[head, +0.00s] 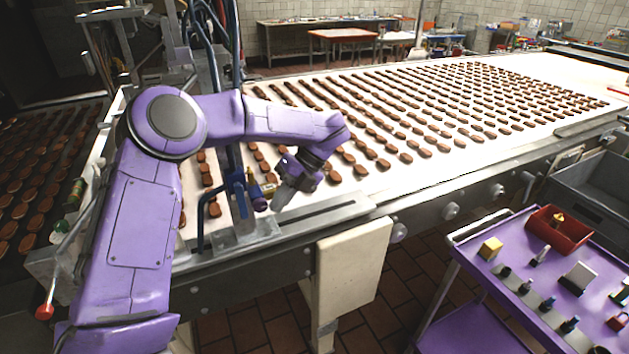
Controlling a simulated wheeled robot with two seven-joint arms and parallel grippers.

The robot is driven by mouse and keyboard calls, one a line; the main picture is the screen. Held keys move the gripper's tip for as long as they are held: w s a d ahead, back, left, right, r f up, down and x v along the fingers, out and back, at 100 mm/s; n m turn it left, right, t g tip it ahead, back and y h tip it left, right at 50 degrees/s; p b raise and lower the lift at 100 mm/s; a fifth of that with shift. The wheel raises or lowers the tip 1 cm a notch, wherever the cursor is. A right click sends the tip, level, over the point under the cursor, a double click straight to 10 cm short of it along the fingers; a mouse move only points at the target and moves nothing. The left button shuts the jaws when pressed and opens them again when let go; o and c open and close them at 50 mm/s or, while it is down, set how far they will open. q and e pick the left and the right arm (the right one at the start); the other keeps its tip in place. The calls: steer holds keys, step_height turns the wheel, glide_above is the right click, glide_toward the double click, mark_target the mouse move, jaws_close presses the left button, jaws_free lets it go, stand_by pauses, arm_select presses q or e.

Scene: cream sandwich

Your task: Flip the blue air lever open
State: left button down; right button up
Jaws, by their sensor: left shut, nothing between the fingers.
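My left gripper (277,204) hangs over the near edge of the white conveyor, its fingers pointing down and to the left. Its fingers look closed, with nothing seen between them. Just left of it stands a blue upright part (239,199), beside a small brass-coloured fitting (268,188) close to the gripper. The blue air lever is too small and crowded to make out surely among these blue parts. I cannot tell whether the gripper touches the fitting. My right gripper is not in view.
The conveyor (430,175) carries many rows of brown biscuits. Blue pipes (203,225) rise at its near left end. A purple cart (462,236) with a red bin (560,232) and small items stands at right. A cream panel (352,268) hangs below the conveyor edge.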

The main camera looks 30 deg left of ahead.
arm_select(q)
steer(key=w+d, duration=0.4)
steer(key=w, duration=0.4)
steer(key=shift+d+b, duration=0.35)
steer(key=shift+b, duration=0.05)
